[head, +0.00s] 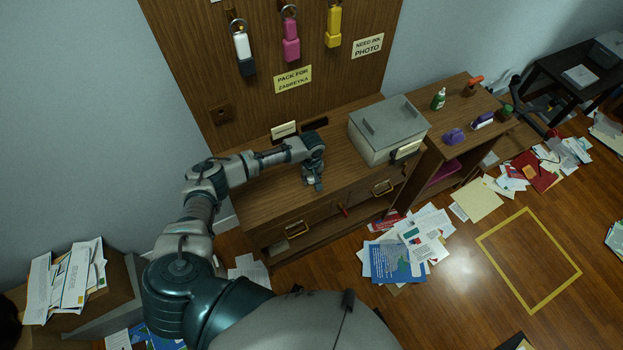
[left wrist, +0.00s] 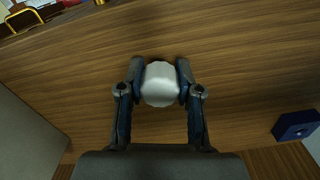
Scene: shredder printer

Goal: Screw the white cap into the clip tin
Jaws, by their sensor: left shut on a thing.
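My left gripper (head: 313,184) reaches down to the wooden cabinet top. In the left wrist view, my left gripper (left wrist: 160,84) is shut on a round white cap (left wrist: 159,84) with a slightly ridged edge, one finger on each side. I cannot make out the clip tin; anything directly under the cap is hidden from above. My right gripper is not in view.
A grey lidded box (head: 388,129) stands right of the gripper on the cabinet top (head: 262,203). A small dark blue object (left wrist: 297,126) lies on the other side. Bottles and purple items stand further right. Papers (head: 400,255) litter the floor.

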